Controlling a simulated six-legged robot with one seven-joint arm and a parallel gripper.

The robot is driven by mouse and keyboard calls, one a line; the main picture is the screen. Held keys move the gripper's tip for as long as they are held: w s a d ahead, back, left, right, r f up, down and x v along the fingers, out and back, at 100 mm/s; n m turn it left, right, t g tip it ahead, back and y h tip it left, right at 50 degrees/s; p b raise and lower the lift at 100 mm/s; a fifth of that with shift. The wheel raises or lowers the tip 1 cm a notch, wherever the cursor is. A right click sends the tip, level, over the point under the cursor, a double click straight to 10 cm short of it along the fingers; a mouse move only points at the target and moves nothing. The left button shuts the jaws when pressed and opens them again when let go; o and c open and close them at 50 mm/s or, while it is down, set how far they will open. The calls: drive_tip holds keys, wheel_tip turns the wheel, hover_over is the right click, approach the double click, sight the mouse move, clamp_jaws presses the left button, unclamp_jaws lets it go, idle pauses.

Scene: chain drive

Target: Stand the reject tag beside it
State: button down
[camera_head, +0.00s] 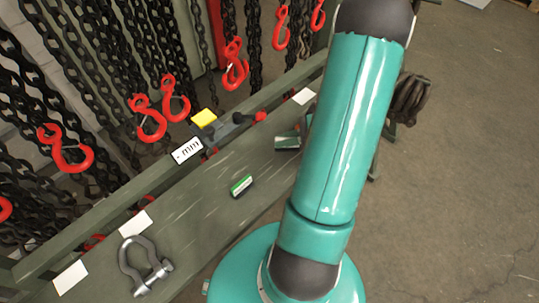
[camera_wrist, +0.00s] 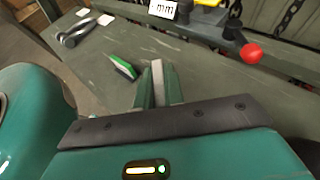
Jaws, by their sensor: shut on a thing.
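My gripper (camera_wrist: 157,88) is low over the bench, its two green fingers close together with a thin pale piece (camera_wrist: 157,75) between them. I cannot tell from its visible edge whether this is the reject tag. In the head view my gripper (camera_head: 287,142) shows partly beside my arm, which hides part of that area. A grey bow shackle (camera_head: 136,261) lies on the bench at the lower left, well apart from my gripper; it also shows in the wrist view (camera_wrist: 80,33). No readable reject tag shows.
A small green, white and black block (camera_head: 242,186) lies on the bench (camera_head: 195,215) near my fingers. A dark tool with a yellow block (camera_head: 204,118), red knob (camera_head: 260,116) and "mm" card (camera_head: 187,150) is at the back edge. Chains with red hooks (camera_head: 151,119) hang behind.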

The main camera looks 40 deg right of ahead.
hover_over(271, 162)
drive_tip(key=f, duration=0.4)
drive_tip(key=shift+s+d+f, duration=0.15)
drive_tip(key=shift+s, duration=0.05)
drive_tip(key=shift+w+a+f, duration=0.1)
drive_tip(key=shift+f, duration=0.85)
drive_tip(key=shift+w+a+f, duration=0.1)
drive_tip(key=shift+f, duration=0.8)
drive_tip(key=shift+f, duration=0.15)
drive_tip(key=c, duration=1.5)
unclamp_jaws()
drive_tip(key=shift+s+d+r, duration=0.15)
drive_tip(key=shift+d+r, duration=0.05)
drive_tip(key=shift+r, duration=0.05)
drive_tip(key=v, duration=1.1)
drive_tip(key=shift+s+d, duration=0.1)
drive_tip(key=shift+s, duration=0.1)
